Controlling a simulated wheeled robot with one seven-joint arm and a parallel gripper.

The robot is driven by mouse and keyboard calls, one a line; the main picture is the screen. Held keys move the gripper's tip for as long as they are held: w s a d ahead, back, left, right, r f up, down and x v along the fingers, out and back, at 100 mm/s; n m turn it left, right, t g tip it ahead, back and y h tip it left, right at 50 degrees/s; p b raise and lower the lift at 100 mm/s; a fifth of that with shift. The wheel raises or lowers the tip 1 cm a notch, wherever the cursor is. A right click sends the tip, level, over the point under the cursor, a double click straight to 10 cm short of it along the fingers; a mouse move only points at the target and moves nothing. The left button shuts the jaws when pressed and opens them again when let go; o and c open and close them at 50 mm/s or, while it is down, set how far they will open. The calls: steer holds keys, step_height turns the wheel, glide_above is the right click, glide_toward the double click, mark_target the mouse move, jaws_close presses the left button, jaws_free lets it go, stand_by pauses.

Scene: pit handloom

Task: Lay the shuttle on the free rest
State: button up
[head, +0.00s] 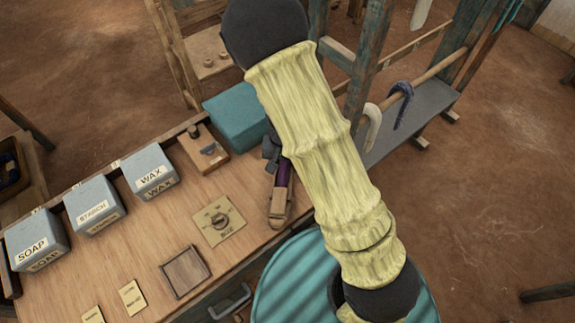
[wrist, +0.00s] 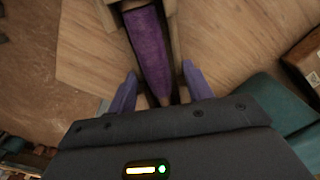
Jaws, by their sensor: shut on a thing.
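The shuttle has a light wooden body and a purple filling. In the wrist view the shuttle (wrist: 150,45) runs up from between the fingers of my gripper (wrist: 158,88), which is shut on it. In the head view the shuttle (head: 283,174) shows over the right part of the bench top, beside my arm, with its pale wooden end toward the bench's front edge. My gripper (head: 271,152) shows only partly there, as my arm hides the rest. I cannot tell whether the shuttle touches the bench. I cannot clearly pick out the free rest.
The wooden bench (head: 195,225) carries SOAP (head: 32,240), STARCH (head: 92,205) and WAX (head: 148,170) boxes. A wooden block (head: 205,151), a teal box (head: 236,115), a square plate (head: 219,221) and an open tray (head: 185,272) also lie there. A loom frame (head: 370,65) stands behind.

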step_height(320, 180, up, 16)
steer(key=p, duration=0.3)
steer(key=shift+r, duration=0.2)
steer(key=shift+w, duration=0.1)
stand_by(0.5)
